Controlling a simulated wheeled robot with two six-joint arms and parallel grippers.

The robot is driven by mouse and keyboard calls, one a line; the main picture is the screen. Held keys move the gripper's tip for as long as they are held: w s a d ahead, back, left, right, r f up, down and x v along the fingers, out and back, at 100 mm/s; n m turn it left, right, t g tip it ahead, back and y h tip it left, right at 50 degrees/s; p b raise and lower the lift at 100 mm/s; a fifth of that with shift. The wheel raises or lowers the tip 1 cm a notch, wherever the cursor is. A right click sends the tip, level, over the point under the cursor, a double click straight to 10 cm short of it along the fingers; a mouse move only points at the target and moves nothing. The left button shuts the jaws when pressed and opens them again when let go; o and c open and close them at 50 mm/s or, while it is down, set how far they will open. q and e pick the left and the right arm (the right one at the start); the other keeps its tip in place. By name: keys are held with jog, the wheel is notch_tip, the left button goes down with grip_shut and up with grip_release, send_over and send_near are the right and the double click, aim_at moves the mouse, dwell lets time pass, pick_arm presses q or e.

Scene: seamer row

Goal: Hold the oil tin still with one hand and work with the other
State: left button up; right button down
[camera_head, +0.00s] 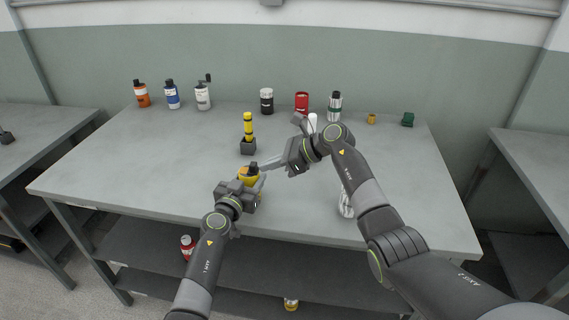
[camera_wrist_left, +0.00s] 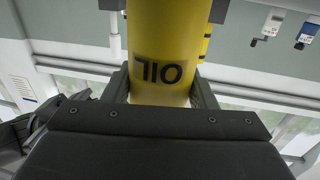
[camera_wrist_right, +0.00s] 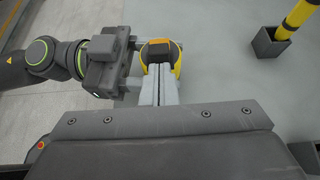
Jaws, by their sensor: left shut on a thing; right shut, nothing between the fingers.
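The yellow oil tin (camera_head: 248,181) stands near the front edge of the table, and its OIL label shows upside down in the left wrist view (camera_wrist_left: 160,65). My left gripper (camera_head: 251,190) is shut on the tin's body from the front, one finger on each side. The tin's top, with an orange part and a dark part, shows in the right wrist view (camera_wrist_right: 159,51). My right gripper (camera_head: 262,168) is shut and empty, its fingertips right at the tin's top. I cannot tell whether they touch it.
A yellow and black cylinder (camera_head: 248,124) stands in a dark block (camera_head: 248,147) behind the tin. Several bottles and cans, such as a blue one (camera_head: 172,97) and a red one (camera_head: 302,102), line the back. A shiny clear item (camera_head: 346,206) stands beside my right arm. The table's left is clear.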

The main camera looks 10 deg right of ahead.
jog(key=shift+w+a, duration=0.1)
jog(key=shift+a, duration=0.2)
jog(key=shift+w+a, duration=0.25)
jog(key=shift+a, duration=0.55)
jog(key=shift+w+a, duration=0.2)
jog(key=shift+a, duration=0.6)
pick_arm(q)
jog(key=shift+d, duration=0.1)
pick_arm(e)
jog(key=shift+d, duration=0.25)
jog(key=d, duration=0.2)
jog(key=s+d, duration=0.1)
jog(key=d, duration=0.1)
jog(key=shift+s, duration=0.1)
send_near(255, 164)
jog(key=d, duration=0.2)
jog(key=s+d, duration=0.1)
jog(key=d, duration=0.1)
jog(key=shift+s+d+r, duration=0.1)
jog(key=shift+d+r, duration=0.05)
jog(key=shift+r, duration=0.05)
